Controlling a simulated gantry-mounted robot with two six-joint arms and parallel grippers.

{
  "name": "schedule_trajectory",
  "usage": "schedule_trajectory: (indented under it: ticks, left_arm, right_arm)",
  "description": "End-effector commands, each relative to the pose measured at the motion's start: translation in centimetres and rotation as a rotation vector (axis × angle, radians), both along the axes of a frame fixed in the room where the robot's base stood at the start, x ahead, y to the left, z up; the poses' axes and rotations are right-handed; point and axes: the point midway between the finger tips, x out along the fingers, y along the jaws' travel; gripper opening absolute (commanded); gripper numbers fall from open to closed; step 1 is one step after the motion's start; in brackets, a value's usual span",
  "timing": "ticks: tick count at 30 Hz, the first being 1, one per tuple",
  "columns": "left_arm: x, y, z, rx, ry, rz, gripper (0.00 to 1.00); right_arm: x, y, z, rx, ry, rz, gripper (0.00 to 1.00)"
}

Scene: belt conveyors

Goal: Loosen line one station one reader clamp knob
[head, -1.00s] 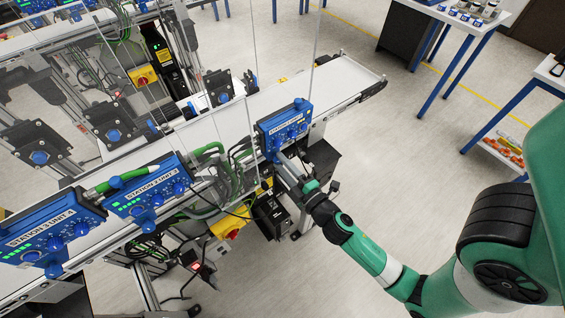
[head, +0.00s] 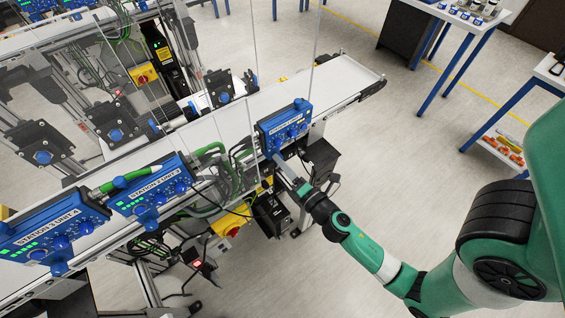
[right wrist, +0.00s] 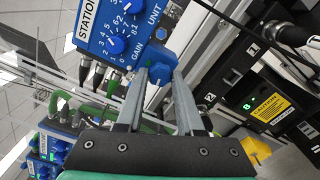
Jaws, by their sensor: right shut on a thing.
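In the right wrist view, part of the box (right wrist: 112,36) shows with "STATION", "UNIT" and "GAIN" lettering. A blue clamp knob (right wrist: 158,63) sits below the box. My right gripper (right wrist: 161,78) has its two grey fingers on either side of this knob, shut on it. In the head view my right gripper (head: 279,160) is at the box's lower edge. My left gripper is out of view.
Two more blue reader boxes (head: 150,185) (head: 52,222) stand along the same belt at left. Green hoses and dark cables hang close to the gripper's left. A black unit with a yellow label (right wrist: 268,108) is at right in the wrist view. Clear floor lies right of the conveyor.

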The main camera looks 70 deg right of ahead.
Motion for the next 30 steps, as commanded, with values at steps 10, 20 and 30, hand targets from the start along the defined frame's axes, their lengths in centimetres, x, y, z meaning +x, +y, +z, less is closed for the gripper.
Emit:
schedule_trajectory:
  ticks: [10, 20, 30]
  left_arm:
    - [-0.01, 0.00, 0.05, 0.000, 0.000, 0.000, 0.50]
    - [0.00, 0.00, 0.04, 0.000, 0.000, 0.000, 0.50]
    - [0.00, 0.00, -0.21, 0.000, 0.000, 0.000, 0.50]
  right_arm:
    - [0.04, 0.02, 0.15, -0.016, 0.006, 0.002, 0.00]
    - [0.03, 0.01, 0.11, -0.015, 0.007, 0.001, 0.66]
    - [-0.32, 0.26, -0.11, -0.014, 0.009, 0.001, 0.66]
